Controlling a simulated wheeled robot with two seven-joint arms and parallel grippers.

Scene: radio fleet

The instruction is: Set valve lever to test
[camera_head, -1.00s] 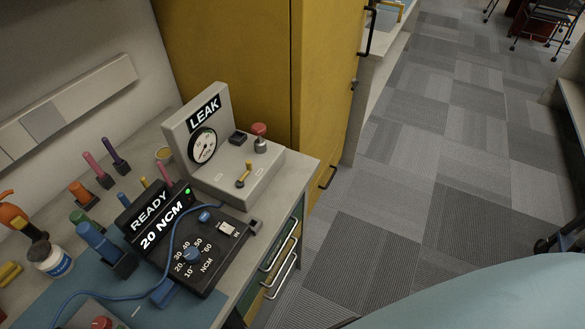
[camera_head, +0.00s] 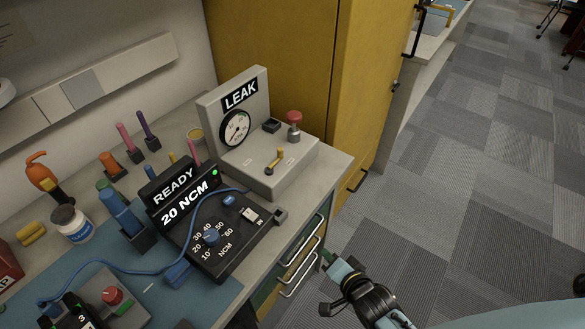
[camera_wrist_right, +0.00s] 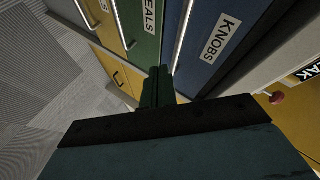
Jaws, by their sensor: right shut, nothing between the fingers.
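The valve lever (camera_head: 274,161) is a small yellow-handled lever on top of the grey leak tester (camera_head: 290,168), which stands at the back right of the bench. The tester also has a dial gauge, a LEAK sign and a red knob (camera_head: 294,119). My right gripper (camera_head: 330,258) is low beside the bench's right edge, in front of the drawers and well apart from the lever. In the right wrist view its fingers (camera_wrist_right: 157,82) are together with nothing between them, facing the drawer fronts. The red knob also shows at the right of that view (camera_wrist_right: 277,97). My left gripper is not in view.
A black torque unit (camera_head: 225,235) reading READY 20 NCM stands in front of the tester, with a blue cable. Drawers with metal handles (camera_head: 303,262) face right below the bench. A yellow cabinet (camera_head: 370,90) stands behind. Open carpet (camera_head: 470,180) lies to the right.

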